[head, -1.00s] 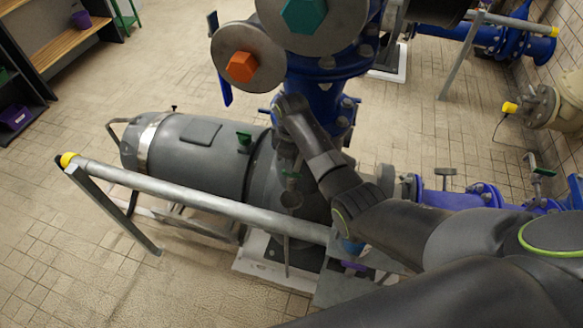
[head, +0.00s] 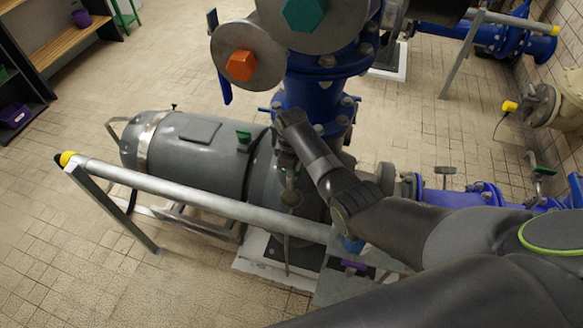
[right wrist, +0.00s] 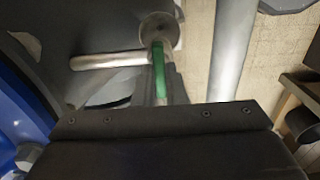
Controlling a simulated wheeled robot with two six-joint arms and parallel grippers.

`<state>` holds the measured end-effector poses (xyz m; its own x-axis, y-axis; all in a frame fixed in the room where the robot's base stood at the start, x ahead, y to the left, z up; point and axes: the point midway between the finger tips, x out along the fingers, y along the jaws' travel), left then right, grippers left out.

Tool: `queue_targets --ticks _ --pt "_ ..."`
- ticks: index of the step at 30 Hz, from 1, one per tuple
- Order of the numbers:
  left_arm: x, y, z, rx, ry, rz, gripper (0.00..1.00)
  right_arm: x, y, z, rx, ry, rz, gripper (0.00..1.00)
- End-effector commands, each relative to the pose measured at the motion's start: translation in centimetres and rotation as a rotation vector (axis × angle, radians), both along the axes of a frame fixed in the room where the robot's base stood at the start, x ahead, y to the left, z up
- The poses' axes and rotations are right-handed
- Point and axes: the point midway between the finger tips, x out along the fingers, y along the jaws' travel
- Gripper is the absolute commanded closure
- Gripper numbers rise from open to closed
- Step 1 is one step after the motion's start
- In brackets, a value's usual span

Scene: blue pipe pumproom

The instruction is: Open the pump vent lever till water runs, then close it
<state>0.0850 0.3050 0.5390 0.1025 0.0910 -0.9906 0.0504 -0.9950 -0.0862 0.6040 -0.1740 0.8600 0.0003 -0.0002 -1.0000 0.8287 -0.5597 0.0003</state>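The grey pump (head: 205,150) lies behind the handrail. My right gripper comes down at the pump's right end, beside the blue pipe; its fingers are mostly hidden by my wrist in the head view. In the right wrist view, the green vent lever (right wrist: 159,72) runs between the dark fingers of my right gripper (right wrist: 163,88), which look closed on it. The lever's round grey fitting (right wrist: 159,30) is just beyond the fingertips. A thin grey vertical line (head: 287,256) shows below the fitting; I cannot tell whether it is pipe or water. My left gripper is out of view.
A grey handrail (head: 190,200) with a yellow end crosses in front of the pump. A blue riser (head: 312,90) with large discs stands close behind my right wrist. Another green handle (head: 243,136) is on the pump's top. Tiled floor is free at the left.

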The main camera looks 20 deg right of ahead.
Motion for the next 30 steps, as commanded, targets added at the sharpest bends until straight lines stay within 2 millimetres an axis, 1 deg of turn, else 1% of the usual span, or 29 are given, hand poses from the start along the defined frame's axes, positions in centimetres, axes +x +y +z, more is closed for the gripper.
queue_targets --ticks 8,14,20,30 --pt "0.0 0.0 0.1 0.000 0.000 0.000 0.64 0.0 0.0 0.0 0.001 0.001 0.008 1.00" --pt "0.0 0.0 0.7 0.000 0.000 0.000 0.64 0.0 0.0 0.2 0.000 0.002 0.070 1.00" --pt "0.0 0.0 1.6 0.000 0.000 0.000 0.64 0.0 0.0 0.3 0.000 0.002 0.203 1.00" --pt "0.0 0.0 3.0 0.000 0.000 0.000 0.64 0.0 0.0 0.2 0.000 0.001 0.474 1.00"
